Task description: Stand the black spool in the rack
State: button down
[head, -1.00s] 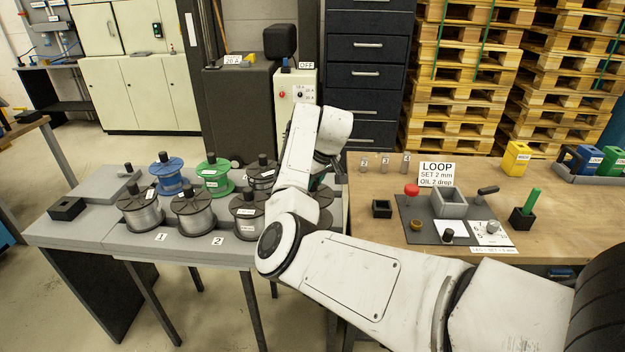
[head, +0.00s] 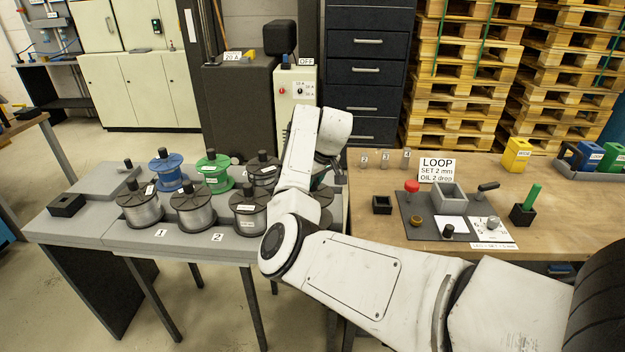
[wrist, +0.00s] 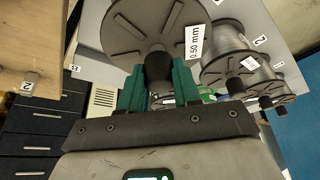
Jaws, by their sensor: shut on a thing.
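In the wrist view my gripper (wrist: 159,78) has its green fingers shut on the black knob (wrist: 158,66) of a spool with a ribbed dark grey flange (wrist: 140,25) and a "0.50 mm" label. In the head view my arm hides most of this spool (head: 323,196) at the rack's right end. I cannot tell whether it touches the rack. A black spool with a white label (head: 263,168) stands in the back row, right of the green spool (head: 213,174). The grey rack (head: 150,246) carries numbered labels along its front.
Several wire spools (head: 193,208) stand close together to the left of my gripper, with a blue spool (head: 167,172) behind. A small black block (head: 66,205) sits on the left end. The wooden bench (head: 570,230) with tools and a LOOP sign (head: 436,169) is at right.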

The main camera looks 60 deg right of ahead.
jog(key=shift+f+b, duration=0.45)
jog(key=shift+f, duration=0.95)
jog(key=c, duration=0.7)
grip_release()
jog(key=shift+f, duration=0.1)
jog(key=shift+s, duration=0.1)
jog(key=v, duration=1)
jog(key=shift+s+r+b, duration=0.1)
jog(key=shift+r+b, duration=0.25)
